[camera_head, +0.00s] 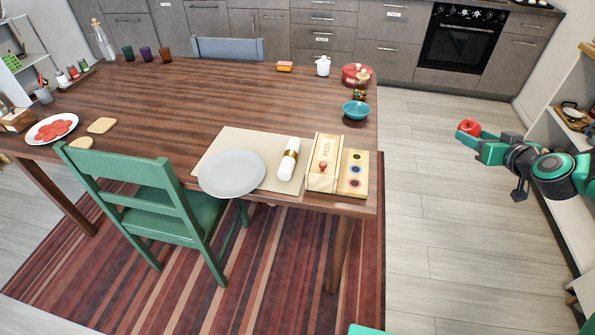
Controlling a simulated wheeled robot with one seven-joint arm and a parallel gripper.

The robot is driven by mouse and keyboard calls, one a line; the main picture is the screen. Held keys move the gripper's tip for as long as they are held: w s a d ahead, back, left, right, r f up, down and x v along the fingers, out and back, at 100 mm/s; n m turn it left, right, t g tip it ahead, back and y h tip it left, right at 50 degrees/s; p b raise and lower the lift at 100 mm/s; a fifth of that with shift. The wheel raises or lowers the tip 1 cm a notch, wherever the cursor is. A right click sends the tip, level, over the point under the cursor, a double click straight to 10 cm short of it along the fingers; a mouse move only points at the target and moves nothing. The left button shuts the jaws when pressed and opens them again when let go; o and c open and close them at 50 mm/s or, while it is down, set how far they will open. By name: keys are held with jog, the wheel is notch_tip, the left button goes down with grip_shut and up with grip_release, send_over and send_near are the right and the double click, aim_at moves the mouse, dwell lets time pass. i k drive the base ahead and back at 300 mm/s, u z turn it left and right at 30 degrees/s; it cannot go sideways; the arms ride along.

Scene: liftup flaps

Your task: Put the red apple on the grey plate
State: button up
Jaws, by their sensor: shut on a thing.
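The red apple (470,127) is between the fingers of my gripper (473,133), at the right of the head view. My gripper is shut on the apple and holds it in the air over the floor, to the right of the table. The fingers hide part of the apple. The grey plate (232,174) lies empty on a beige placemat (217,140) at the table's near edge, left of my gripper and well apart from it.
The wooden table (210,95) carries a rolled napkin (288,160), a wooden peg box (323,163), a teal bowl (356,109) and a jar (361,86). A green chair (180,200) stands at the near side. Floor (430,180) between table and right shelf is clear.

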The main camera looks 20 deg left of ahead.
aim_at(231, 173)
jog(key=u, duration=1.75)
jog(key=i, duration=0.6)
jog(key=u, duration=0.05)
jog(key=k, duration=0.55)
jog(key=u, duration=0.1)
